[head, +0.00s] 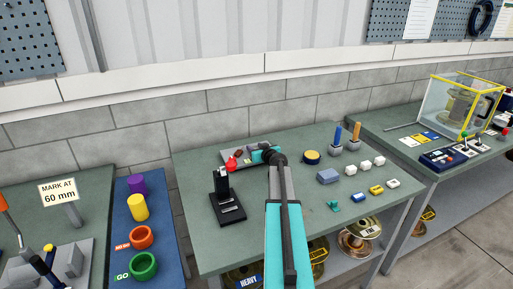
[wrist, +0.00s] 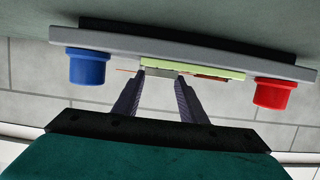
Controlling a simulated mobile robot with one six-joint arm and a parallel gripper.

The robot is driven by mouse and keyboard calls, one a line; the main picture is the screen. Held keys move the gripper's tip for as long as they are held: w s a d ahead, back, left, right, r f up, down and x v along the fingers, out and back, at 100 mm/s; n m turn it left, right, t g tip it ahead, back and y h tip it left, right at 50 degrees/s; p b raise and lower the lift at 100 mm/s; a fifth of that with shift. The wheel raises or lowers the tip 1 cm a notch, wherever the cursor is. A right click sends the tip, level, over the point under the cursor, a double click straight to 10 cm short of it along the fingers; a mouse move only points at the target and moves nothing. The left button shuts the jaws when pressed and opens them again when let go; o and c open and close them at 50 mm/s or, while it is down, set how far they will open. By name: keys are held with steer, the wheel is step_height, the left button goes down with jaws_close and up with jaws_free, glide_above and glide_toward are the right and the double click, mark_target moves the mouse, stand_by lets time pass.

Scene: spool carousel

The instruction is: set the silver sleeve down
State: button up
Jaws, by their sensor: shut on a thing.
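My gripper (wrist: 160,76) reaches toward a grey board in the wrist view. Its fingers are shut on a small pale piece, the silver sleeve (wrist: 161,72), which shows only as a short light strip between the fingertips. The sleeve cannot be made out in the head view, where my teal wrist hides the fingers. Whether the sleeve touches the board is unclear.
The grey board (wrist: 215,56) carries a blue cap (wrist: 87,66), a red cap (wrist: 272,93) and a pale green strip (wrist: 190,68). A black stand (head: 226,205) is close by. Blocks and a yellow-topped disc (head: 311,156) lie right.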

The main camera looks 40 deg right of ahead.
steer(key=shift+f, duration=0.3)
steer(key=shift+f+b, duration=0.15)
steer(key=shift+b, duration=0.15)
steer(key=o, duration=1.1)
steer(key=shift+r+p, duration=0.2)
steer(key=shift+p, duration=0.1)
steer(key=shift+s, duration=0.1)
steer(key=shift+b+v, duration=0.7)
steer(key=shift+v, duration=0.8)
steer(key=shift+b+v, duration=1.2)
steer(key=shift+v, duration=3.25)
